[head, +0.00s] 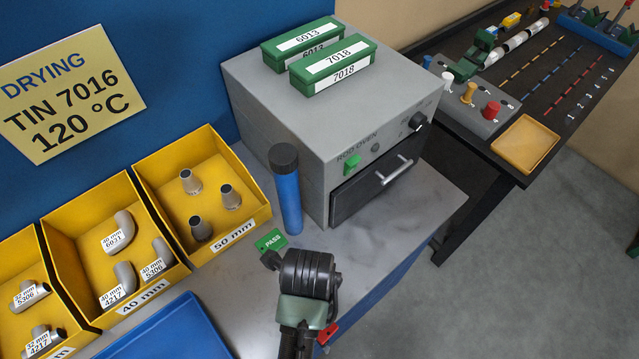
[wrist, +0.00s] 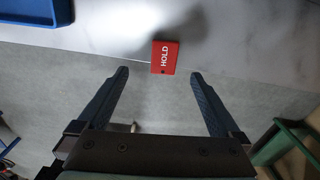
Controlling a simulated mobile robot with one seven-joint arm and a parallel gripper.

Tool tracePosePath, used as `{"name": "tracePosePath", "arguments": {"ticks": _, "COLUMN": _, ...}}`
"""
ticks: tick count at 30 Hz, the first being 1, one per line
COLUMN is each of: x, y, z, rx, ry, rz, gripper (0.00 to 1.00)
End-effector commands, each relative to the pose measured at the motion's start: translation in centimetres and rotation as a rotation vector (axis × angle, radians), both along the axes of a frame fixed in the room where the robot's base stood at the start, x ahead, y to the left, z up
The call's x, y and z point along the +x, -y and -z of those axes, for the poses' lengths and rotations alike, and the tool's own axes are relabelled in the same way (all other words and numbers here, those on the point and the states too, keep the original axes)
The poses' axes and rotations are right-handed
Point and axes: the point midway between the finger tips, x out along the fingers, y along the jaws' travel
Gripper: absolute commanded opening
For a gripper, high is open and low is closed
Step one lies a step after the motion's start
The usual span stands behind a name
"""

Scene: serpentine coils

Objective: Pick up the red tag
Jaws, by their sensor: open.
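The red tag (wrist: 164,57), printed "HOLD", lies at the edge of the grey worktop in the wrist view, its near end sticking out past the edge. My gripper (wrist: 159,75) is open and empty, with a dark blue finger on each side of the tag's line. The fingertips are apart from the tag, and I cannot tell the height gap. In the head view a red piece (head: 327,334), which looks like the tag, shows beside my arm at the worktop edge. My arm hides part of it, and the fingers are not clear there.
A green "PASS" tag (head: 271,241) lies by a blue cylinder (head: 287,195). The rod oven (head: 343,150) with green boxes stands behind. Yellow bins (head: 205,188) and a blue tray (head: 170,335) are at left. Open floor (head: 520,260) lies to the right.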

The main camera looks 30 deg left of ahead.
Motion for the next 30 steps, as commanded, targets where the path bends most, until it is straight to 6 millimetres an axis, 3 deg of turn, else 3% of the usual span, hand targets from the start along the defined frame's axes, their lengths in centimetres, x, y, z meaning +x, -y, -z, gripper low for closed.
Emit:
{"name": "tracePosePath", "arguments": {"ticks": 6, "x": 0.0, "y": 0.0, "z": 3.7, "rx": -0.001, "ry": -0.001, "rz": -0.002, "gripper": 1.00}}
{"name": "tracePosePath", "arguments": {"ticks": 14, "x": 0.2, "y": 0.1, "z": 5.2, "rx": 0.000, "ry": 0.002, "rz": -0.002, "gripper": 1.00}}
{"name": "tracePosePath", "arguments": {"ticks": 24, "x": 0.7, "y": 0.4, "z": 9.1, "rx": 0.001, "ry": 0.002, "rz": -0.002, "gripper": 1.00}}
{"name": "tracePosePath", "arguments": {"ticks": 30, "x": 0.7, "y": 0.4, "z": 9.9, "rx": 0.002, "ry": 0.005, "rz": -0.002, "gripper": 1.00}}
